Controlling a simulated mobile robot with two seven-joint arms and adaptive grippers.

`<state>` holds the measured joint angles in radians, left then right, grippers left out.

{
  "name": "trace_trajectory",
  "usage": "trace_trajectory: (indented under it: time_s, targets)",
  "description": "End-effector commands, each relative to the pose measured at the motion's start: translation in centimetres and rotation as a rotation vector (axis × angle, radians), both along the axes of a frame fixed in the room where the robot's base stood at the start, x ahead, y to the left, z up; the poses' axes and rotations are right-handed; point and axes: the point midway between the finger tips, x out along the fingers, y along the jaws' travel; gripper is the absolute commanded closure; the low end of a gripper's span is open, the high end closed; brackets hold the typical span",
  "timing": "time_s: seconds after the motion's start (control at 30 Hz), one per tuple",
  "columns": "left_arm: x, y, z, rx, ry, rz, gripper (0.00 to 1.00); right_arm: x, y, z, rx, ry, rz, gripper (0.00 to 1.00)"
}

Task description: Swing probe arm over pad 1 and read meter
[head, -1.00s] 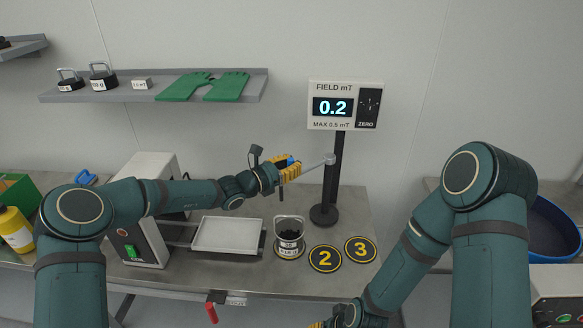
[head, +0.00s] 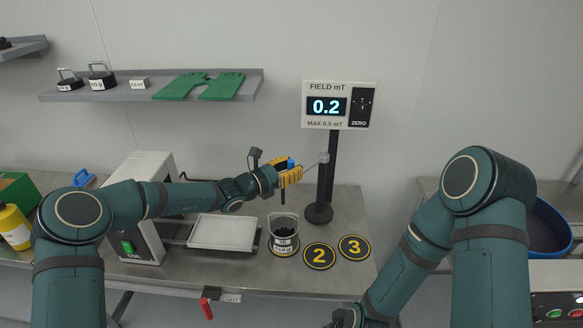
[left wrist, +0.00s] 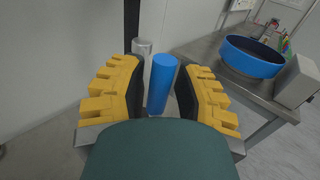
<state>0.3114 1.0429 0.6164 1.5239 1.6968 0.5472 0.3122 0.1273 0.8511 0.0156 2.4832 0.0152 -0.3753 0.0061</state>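The field meter (head: 340,105) on a dark post (head: 326,175) reads 0.2, with "MAX 0.5 mT" below. A silver probe arm (head: 312,166) sticks out left from the post and has a blue grip (head: 284,162). My left gripper (head: 291,177) is at that grip. In the left wrist view the blue grip (left wrist: 161,84) stands between the open yellow fingers (left wrist: 160,95), with a gap visible beside it. A jar with dark contents (head: 284,234) stands where pad 1 would be, hiding any number. My right gripper (head: 346,318) is mostly cut off at the bottom edge.
Pads 2 (head: 319,256) and 3 (head: 354,248) lie right of the jar. A pale tray (head: 223,233) and the coil box (head: 140,215) are to its left. A shelf (head: 225,92) with green gloves is above. A blue bowl (head: 545,228) is far right.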

Motion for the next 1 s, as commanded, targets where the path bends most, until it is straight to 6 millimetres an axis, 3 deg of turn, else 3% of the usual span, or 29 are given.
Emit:
trace_trajectory:
  time_s: [0.47,1.0]
  targets:
    - [-0.4,0.7,0.2,-0.001,-0.002,0.002,0.50,0.0,0.0,0.0,0.000,0.000,0.000,0.53]
    - [-5.7,8.7,0.2,0.000,-0.001,0.002,0.50,0.0,0.0,0.0,0.000,0.000,0.000,0.53]
